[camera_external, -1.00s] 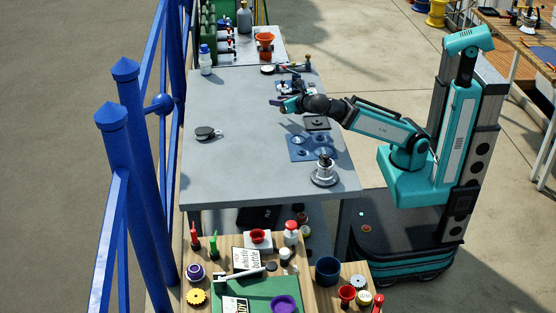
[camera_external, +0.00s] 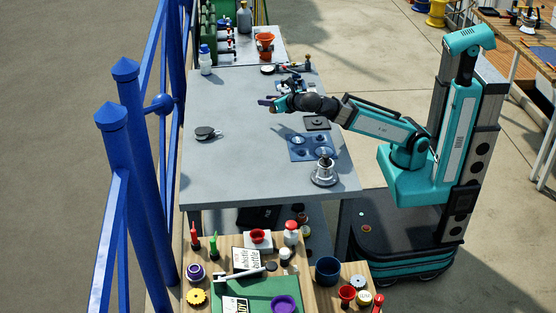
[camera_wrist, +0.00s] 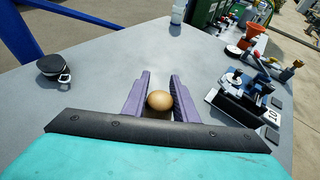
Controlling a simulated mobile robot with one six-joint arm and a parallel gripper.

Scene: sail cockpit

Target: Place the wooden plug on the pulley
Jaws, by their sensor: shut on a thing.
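The wooden plug (camera_wrist: 159,100) is tan with a rounded end and sits between the two purple fingers of my gripper (camera_wrist: 160,97) in the wrist view. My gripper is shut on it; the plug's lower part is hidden. In the external view my gripper (camera_external: 266,102) is above the right half of the grey table, and the plug cannot be made out. The pulley (camera_external: 205,133), a dark round body with a metal fitting, lies on the table to the left of and nearer than my gripper. It also shows at the left of the wrist view (camera_wrist: 55,67), apart from my gripper.
The grey table (camera_external: 225,170) is clear between my gripper and the pulley. A blue plate with round parts (camera_external: 310,147) and a silver winch-like part (camera_external: 324,172) are at the right. A dark device (camera_wrist: 245,100) stands right of my fingers. A white bottle (camera_wrist: 178,12) stands far back.

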